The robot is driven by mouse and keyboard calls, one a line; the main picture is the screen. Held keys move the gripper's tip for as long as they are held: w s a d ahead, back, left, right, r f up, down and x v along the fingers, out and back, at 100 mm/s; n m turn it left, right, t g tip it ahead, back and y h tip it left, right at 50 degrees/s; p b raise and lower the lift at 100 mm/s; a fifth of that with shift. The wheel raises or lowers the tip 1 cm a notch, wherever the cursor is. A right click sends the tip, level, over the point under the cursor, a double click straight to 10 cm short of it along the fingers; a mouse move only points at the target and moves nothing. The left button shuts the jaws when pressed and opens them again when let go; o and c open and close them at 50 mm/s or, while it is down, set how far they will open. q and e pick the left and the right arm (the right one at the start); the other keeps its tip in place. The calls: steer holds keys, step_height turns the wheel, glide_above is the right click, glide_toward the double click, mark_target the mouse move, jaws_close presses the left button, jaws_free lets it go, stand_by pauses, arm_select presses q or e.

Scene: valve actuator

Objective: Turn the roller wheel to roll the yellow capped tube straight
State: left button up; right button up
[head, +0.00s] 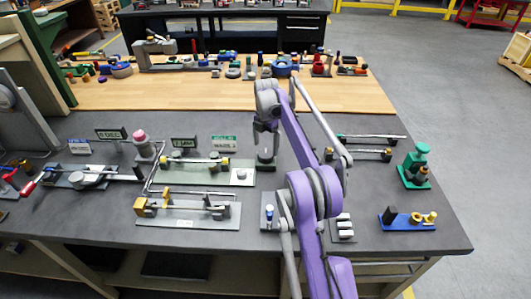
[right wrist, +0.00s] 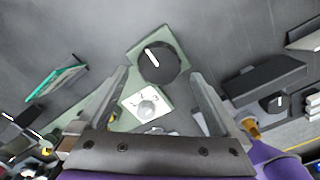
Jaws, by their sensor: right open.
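The tube with yellow caps (head: 195,161) lies on a pale green-grey plate (head: 168,178) left of my right gripper in the head view. At the plate's right end is a white patch (head: 240,180) with a small grey knob. A black round wheel with a white line (right wrist: 160,65) sits on a green base in the right wrist view; I take it for the roller wheel. My right gripper (head: 265,154) is open above it, and its fingertips in the right wrist view (right wrist: 158,73) frame the wheel with nothing held. Contact cannot be told. The left gripper is out of view.
A grey plate with brass fittings (head: 186,222) lies in front of the tube's plate. A green stand (head: 415,170) and a blue base (head: 410,223) stand at the right. Small label cards (head: 224,142) stand behind. The bench between the green stand and my arm holds several rods.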

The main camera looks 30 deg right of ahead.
mark_target(266, 153)
steer(key=shift+w+f, duration=0.1)
steer(key=shift+f, duration=1.75)
steer(key=c, duration=1.2)
steer(key=shift+c, duration=0.2)
